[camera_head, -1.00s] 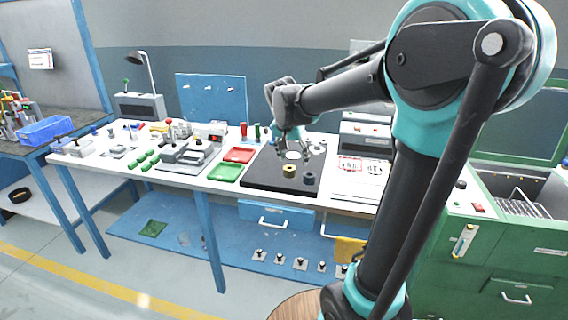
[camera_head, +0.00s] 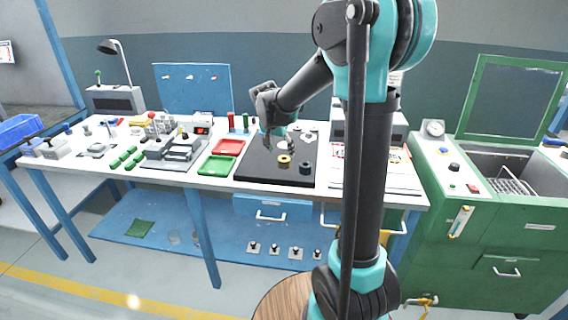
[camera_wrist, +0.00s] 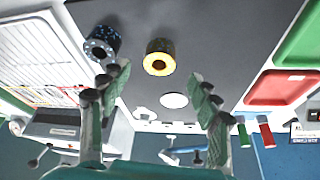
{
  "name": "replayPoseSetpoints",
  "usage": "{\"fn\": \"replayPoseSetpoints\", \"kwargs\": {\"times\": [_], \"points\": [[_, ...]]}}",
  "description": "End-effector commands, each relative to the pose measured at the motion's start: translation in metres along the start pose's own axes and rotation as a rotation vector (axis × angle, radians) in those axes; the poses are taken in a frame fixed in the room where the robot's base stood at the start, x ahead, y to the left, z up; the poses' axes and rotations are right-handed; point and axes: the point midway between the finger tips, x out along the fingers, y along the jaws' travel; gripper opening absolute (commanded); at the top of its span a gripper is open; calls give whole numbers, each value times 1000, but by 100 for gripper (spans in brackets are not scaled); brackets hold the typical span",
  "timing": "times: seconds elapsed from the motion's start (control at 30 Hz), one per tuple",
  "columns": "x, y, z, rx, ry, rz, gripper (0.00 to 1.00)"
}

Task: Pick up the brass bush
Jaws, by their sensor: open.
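The brass bush (camera_head: 284,160) is a short yellow ring with a dark hole, lying on the black mat (camera_head: 255,174) on the white bench. In the wrist view the brass bush (camera_wrist: 159,58) shows its bright yellow face, beyond the fingertips and between their lines. My gripper (camera_head: 279,143) hangs above the mat close to the bush in the head view. In the wrist view my gripper (camera_wrist: 160,88) has its two fingers spread wide with nothing between them. The bush and the fingers are apart.
A dark grey ring (camera_head: 305,167) lies close to the right of the bush; this grey ring (camera_wrist: 102,42) is near the left finger in the wrist view. A white disc (camera_wrist: 173,101) is also on the mat. Red (camera_head: 229,147) and green (camera_head: 216,166) trays stand left of the mat.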

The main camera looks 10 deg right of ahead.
Motion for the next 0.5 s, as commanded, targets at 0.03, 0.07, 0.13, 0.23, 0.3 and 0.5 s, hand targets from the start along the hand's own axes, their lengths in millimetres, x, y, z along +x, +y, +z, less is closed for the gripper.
{"fn": "replayPoseSetpoints", "kwargs": {"times": [0.03, 0.07, 0.13, 0.23, 0.3, 0.5], "points": [[7, 0, 0, 1, 0, 0, 62], [9, 0, 0, 1, 0, 0, 62], [14, 0, 0, 0, 0, 0, 62], [18, 0, 0, 0, 0, 1, 62], [24, 0, -2, 0, 0, 1, 62], [51, 0, -5, 1, 0, 1, 62]]}}
